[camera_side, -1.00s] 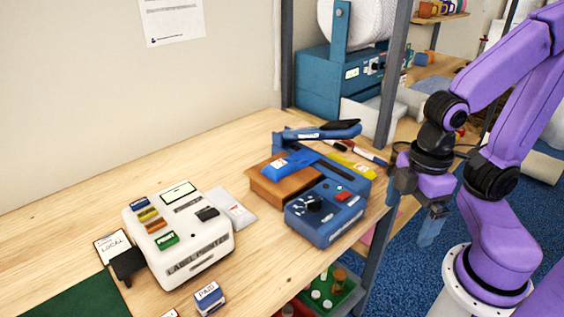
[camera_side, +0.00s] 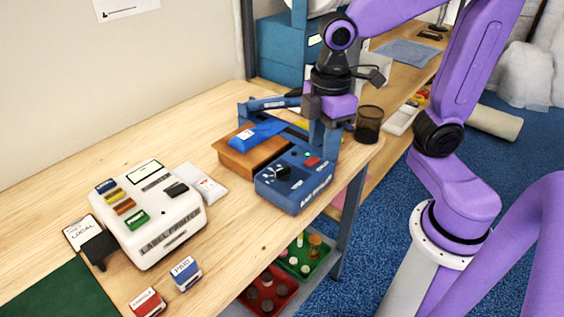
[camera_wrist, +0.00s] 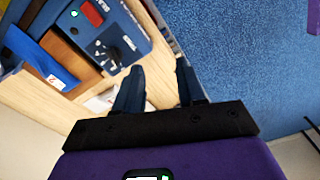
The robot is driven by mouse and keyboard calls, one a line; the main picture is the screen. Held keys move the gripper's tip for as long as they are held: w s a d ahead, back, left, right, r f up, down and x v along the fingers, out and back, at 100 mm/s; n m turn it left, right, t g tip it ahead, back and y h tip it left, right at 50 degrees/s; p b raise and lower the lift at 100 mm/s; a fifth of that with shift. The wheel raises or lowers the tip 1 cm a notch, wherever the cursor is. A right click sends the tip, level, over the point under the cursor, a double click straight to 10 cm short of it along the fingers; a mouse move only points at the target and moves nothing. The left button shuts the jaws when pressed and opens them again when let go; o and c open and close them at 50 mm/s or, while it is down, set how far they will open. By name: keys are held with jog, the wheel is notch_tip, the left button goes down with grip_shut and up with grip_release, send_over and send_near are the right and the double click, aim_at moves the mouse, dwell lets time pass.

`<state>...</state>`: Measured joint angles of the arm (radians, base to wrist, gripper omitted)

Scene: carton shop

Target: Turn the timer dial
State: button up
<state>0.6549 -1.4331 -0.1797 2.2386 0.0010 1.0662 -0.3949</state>
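The blue bag sealer (camera_side: 293,192) stands near the table's right edge, its arm raised at the back. The timer dial (camera_side: 283,173), a black knob with white marks around it, is on its front panel. In the wrist view the dial (camera_wrist: 108,52) shows at the upper left, ahead of the left finger. My gripper (camera_side: 324,152) is at the right rear of the sealer, pointing down, apart from the dial. In the wrist view my gripper (camera_wrist: 158,82) is open, with nothing between its fingers.
A red button (camera_side: 312,161) and green light sit beside the dial. A brown block (camera_side: 236,158) with a blue pouch (camera_side: 256,134) lies at the sealer's left. A dark cup (camera_side: 369,124) stands right of my gripper. A white label printer (camera_side: 150,228) stands at left.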

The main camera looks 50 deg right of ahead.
notch_tip(320, 180, up, 4)
send_over(283, 168)
jog(key=n, duration=0.1)
notch_tip(283, 168, down, 17)
jog(key=shift+f, duration=0.15)
dwell(0.4)
grip_shut()
